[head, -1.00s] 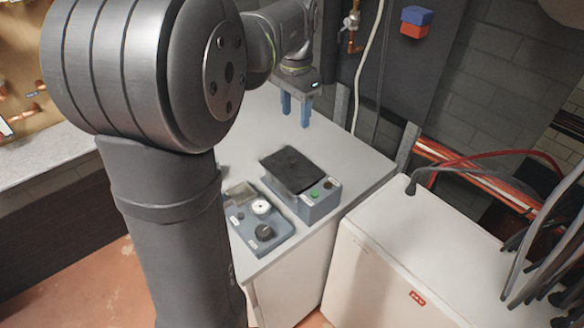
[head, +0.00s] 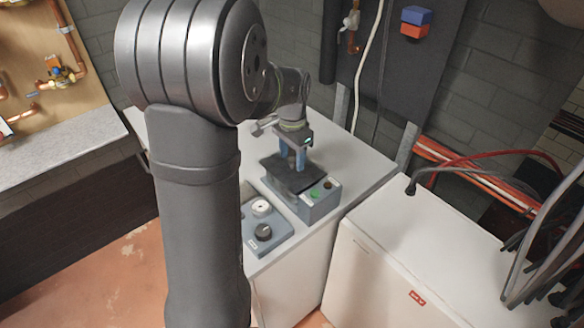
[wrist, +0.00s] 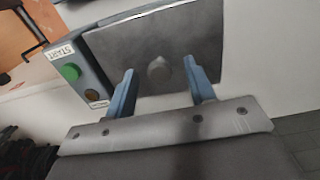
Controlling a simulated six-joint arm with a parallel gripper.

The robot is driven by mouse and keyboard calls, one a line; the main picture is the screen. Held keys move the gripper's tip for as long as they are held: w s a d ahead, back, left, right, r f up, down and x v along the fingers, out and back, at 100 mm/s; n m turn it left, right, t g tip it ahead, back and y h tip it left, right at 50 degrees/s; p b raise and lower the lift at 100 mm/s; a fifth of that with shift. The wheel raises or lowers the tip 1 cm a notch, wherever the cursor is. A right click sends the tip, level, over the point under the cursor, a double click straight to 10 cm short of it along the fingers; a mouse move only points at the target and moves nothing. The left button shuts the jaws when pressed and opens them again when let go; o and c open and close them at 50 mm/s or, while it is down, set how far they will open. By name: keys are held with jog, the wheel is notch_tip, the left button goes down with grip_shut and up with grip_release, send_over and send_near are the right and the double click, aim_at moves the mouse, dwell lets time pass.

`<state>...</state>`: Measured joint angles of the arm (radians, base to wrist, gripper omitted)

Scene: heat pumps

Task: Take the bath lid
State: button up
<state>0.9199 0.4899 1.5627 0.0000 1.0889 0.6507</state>
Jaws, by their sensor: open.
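The bath lid (head: 283,181) is a dark flat plate lying on top of a blue-grey box, the bath (head: 318,208), on the white bench. In the wrist view the lid (wrist: 188,40) has a round knob (wrist: 159,70) near its middle. My gripper (head: 292,160) is over the lid, fingers pointing down. In the wrist view my gripper (wrist: 160,82) is open, with one blue finger on each side of the knob. The fingers look apart from the knob. I cannot tell if the fingertips touch the lid.
The bath has a green button (wrist: 69,72) and a dark knob on its front. A second blue-grey device (head: 265,232) with a dial stands close to its left. A white cabinet (head: 400,260) stands to the right, with hoses behind it.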

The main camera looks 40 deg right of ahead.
jog(key=shift+f, duration=0.15)
grip_shut()
